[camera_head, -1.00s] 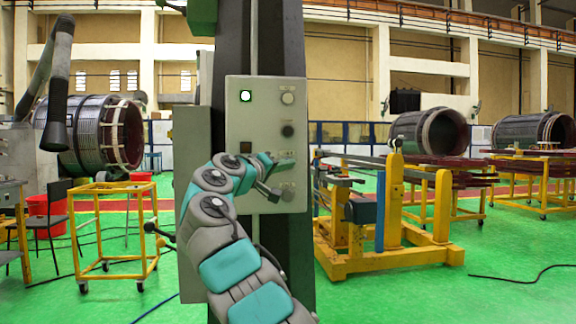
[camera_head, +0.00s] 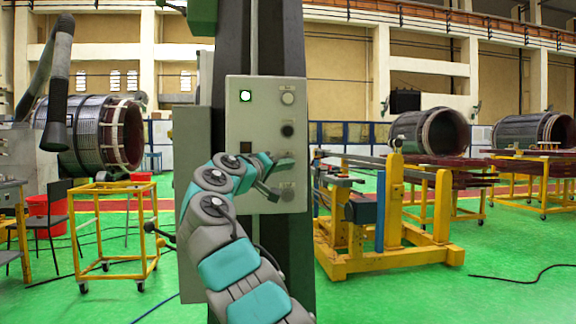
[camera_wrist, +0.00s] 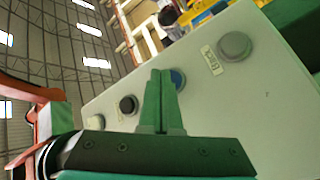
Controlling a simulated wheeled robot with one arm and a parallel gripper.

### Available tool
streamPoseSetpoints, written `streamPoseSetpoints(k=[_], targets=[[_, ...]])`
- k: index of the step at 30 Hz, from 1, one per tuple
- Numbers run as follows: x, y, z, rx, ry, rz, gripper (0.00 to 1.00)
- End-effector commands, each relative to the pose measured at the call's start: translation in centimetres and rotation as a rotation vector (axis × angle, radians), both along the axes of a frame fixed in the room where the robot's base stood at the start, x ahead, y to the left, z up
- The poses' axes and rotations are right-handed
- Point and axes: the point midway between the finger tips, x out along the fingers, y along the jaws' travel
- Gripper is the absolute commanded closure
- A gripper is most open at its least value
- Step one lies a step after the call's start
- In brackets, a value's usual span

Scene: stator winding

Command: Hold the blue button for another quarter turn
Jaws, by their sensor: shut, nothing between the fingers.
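The grey control panel (camera_head: 238,185) is mounted on the dark column. In the wrist view, the blue button (camera_wrist: 178,79) shows just to the right of my fingertips and is partly covered by them. My gripper (camera_wrist: 161,72) is shut with its fingers together and nothing between them. The fingertips are at or very close to the button; I cannot tell whether they press it. In the head view, my gripper (camera_head: 287,160) is in front of the panel's right column of buttons and hides the blue button.
A black button (camera_wrist: 128,104) and a grey button (camera_wrist: 234,46) flank the blue one. A yellow fixture (camera_head: 400,250) stands to the right, and a yellow cart (camera_head: 117,187) to the left.

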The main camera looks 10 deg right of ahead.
Motion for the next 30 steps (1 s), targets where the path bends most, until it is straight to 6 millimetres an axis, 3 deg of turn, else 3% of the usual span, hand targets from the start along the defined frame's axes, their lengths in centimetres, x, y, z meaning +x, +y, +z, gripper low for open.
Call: streamPoseSetpoints(k=[30], targets=[[0.99, 0.07, 0.12, 0.003, -0.001, 0.002, 1.0]])
